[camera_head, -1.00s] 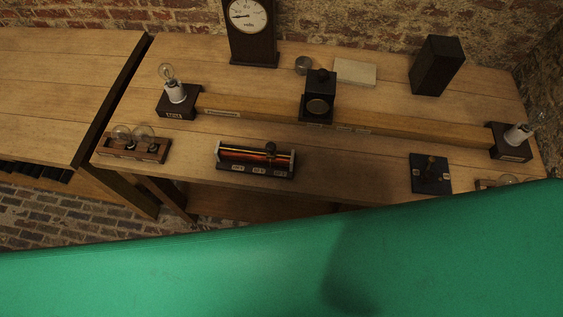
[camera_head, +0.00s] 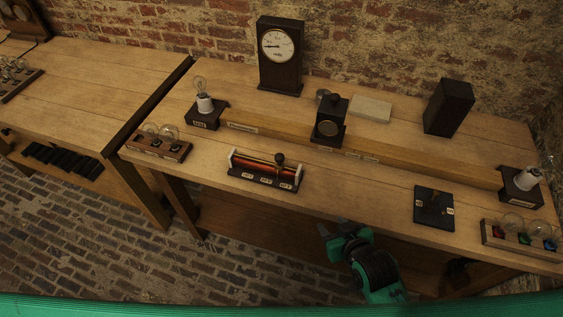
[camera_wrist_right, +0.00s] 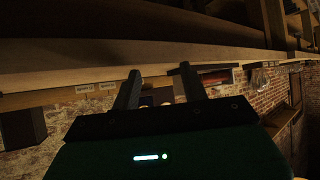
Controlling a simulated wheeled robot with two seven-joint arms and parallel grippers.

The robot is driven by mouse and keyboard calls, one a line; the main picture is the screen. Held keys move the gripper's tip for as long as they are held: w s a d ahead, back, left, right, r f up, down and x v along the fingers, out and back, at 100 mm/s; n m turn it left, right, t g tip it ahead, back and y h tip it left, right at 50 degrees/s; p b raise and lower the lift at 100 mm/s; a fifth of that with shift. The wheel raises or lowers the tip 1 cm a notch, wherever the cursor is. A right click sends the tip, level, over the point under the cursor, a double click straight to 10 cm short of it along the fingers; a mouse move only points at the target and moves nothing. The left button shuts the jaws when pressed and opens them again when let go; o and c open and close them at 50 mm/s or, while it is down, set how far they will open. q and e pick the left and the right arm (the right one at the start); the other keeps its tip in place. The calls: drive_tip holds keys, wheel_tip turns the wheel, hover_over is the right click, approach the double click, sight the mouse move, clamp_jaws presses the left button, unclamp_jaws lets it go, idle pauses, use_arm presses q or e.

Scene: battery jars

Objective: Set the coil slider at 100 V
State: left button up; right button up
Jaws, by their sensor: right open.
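The coil (camera_head: 262,172) is a reddish copper winding between two pale end posts on a dark base near the front edge of the bench, in the head view. Its slider (camera_head: 280,159) is a dark knob right of the coil's middle. Small white labels run along the base, too small to read. My right gripper (camera_head: 326,231) is low in front of the bench's front edge, right of the coil and apart from it. In the right wrist view its two fingers (camera_wrist_right: 158,86) stand apart with nothing between them. My left gripper is not in view.
A dial meter (camera_head: 280,50) stands at the back. A long wooden bar (camera_head: 380,150) with a dark block (camera_head: 330,121) and lamps at both ends spans the bench (camera_head: 385,195). A switch (camera_head: 434,207) and a bulb rack (camera_head: 518,238) are at right; another bulb rack (camera_head: 158,144) is at left.

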drive_tip(key=w+a+r+t+y, duration=0.2)
drive_tip(key=w+a+r, duration=0.1)
drive_tip(key=w+a, duration=0.1)
drive_tip(key=n+t+y, duration=0.2)
drive_tip(key=t+y, duration=0.1)
drive_tip(key=t, duration=0.1)
approach(282, 160)
use_arm(q)
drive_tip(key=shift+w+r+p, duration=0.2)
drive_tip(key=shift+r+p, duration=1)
drive_tip(key=shift+p, duration=0.05)
use_arm(e)
drive_tip(key=x, duration=1.1)
drive_tip(key=shift+w+a, duration=0.1)
